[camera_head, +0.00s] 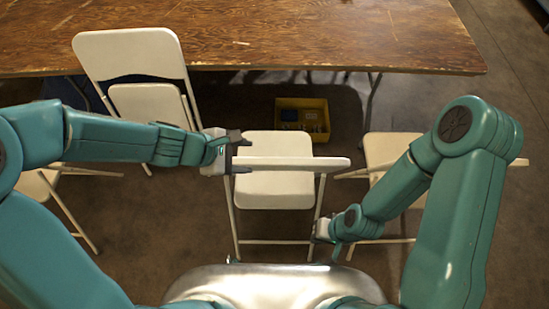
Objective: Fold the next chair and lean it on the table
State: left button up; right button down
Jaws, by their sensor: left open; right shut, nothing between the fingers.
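A white folding chair (275,188) stands open in the middle, its seat flat and its backrest seen nearly edge-on as a bar across it. My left gripper (238,152) is open at the left end of that backrest; I cannot tell whether it touches. My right gripper (322,231) is shut and empty near the chair's lower right leg. Another white chair (130,55) is tilted up against the front edge of the wooden table (300,35), its lower part partly hidden by my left arm.
A third white chair (385,150) stands at the right, partly behind my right arm. Part of another chair (38,184) shows at the left. A yellow bin (316,121) with small items sits on the floor under the table. Floor is clear at the far right.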

aim_at(269, 161)
pick_arm(q)
jog(key=b+x, duration=0.8)
jog(key=x, duration=0.5)
jog(key=shift+s+a+f, duration=0.1)
jog(key=shift+s+f, duration=0.05)
jog(key=shift+w+d+f+b, duration=0.25)
jog(key=shift+d+f+b, duration=0.1)
jog(key=shift+b, duration=0.1)
jog(key=shift+r, duration=0.15)
grip_shut()
